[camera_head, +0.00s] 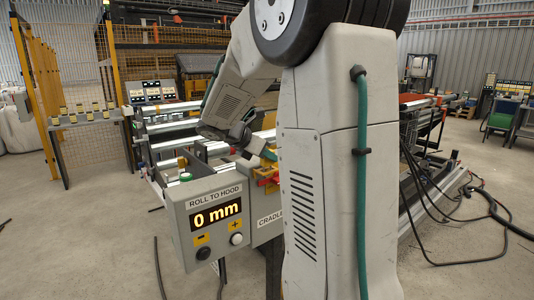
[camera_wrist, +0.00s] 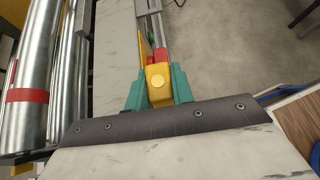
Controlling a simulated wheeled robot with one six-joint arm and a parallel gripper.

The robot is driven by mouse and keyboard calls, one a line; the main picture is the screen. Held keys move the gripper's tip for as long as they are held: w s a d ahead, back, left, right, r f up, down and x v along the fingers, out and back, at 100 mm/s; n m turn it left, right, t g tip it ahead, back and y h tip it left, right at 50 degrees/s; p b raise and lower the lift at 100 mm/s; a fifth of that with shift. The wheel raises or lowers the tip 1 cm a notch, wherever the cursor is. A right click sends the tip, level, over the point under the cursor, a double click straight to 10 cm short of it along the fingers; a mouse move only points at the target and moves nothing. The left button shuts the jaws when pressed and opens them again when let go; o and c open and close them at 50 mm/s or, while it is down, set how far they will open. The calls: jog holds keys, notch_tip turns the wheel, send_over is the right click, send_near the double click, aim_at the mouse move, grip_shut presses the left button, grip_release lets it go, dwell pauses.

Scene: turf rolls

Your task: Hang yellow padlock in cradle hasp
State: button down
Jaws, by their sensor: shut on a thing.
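My gripper (camera_wrist: 159,88) shows in the wrist view with its two teal fingers closed on the yellow padlock (camera_wrist: 157,76). The padlock sits between the fingers, with red parts (camera_wrist: 161,56) directly beyond it and a thin yellow piece (camera_wrist: 145,45) to its left. I cannot tell whether the padlock's shackle passes through the hasp; the cradle hasp is not clearly distinguishable. In the head view my arm hides most of the work area. Only a bit of teal finger (camera_head: 268,153) shows, above red and yellow parts (camera_head: 266,176) behind the cradle panel (camera_head: 270,218).
A control box (camera_head: 208,222) reading "ROLL TO HOOD 0 mm" stands at the front of the machine. Shiny metal rollers (camera_wrist: 27,85), one with a red band, lie at the left in the wrist view. Cables (camera_head: 430,190) trail on the floor at right. Open floor lies at left.

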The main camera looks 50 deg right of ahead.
jog(key=shift+f, duration=0.75)
jog(key=c, duration=1.1)
grip_release()
jog(key=shift+a+r, duration=0.1)
jog(key=v, duration=0.7)
jog(key=shift+a+r, duration=0.2)
jog(key=shift+a, duration=0.05)
